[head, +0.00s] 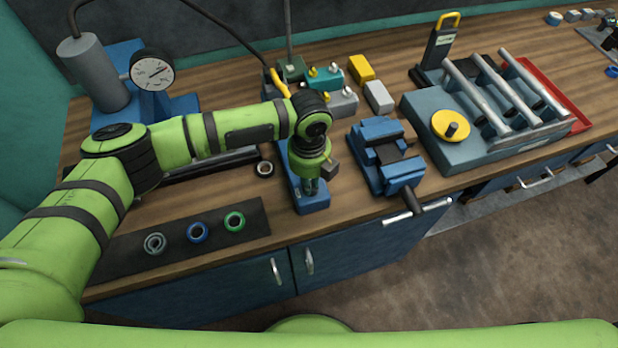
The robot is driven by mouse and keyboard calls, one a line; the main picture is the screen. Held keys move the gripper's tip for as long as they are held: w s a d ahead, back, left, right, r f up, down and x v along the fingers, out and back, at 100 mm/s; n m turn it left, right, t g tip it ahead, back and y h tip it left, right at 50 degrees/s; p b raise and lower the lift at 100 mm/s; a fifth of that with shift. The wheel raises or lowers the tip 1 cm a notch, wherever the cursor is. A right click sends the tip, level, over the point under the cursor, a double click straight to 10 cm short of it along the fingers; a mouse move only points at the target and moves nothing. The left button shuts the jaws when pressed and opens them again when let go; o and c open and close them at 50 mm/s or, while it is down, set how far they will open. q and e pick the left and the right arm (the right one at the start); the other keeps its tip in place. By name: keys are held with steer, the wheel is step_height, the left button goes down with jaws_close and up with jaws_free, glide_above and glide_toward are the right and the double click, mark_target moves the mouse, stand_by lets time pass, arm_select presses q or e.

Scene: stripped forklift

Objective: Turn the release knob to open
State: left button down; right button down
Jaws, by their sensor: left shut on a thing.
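A long blue pump-like body (313,202) lies on the wooden bench, its front end near the bench's front edge. My left gripper (312,186) points straight down over this front end and is shut on a small part there. That part fits the release knob, but the fingers and wrist hide it, so its turn position cannot be told. My left arm covers much of the blue body behind. My right gripper is not in view.
A blue vise (380,155) stands close right of the gripper, its handle (418,212) jutting past the bench edge. A dark mat (120,245) with several rings lies front left. A pressure gauge (153,72) stands back left. A roller unit (450,160) is at right.

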arm_select(q)
steer(key=shift+r+n+p, duration=0.1)
steer(key=shift+n+p, duration=0.2)
steer(key=shift+n, duration=0.3)
steer(key=c, duration=1.2)
jaws_free()
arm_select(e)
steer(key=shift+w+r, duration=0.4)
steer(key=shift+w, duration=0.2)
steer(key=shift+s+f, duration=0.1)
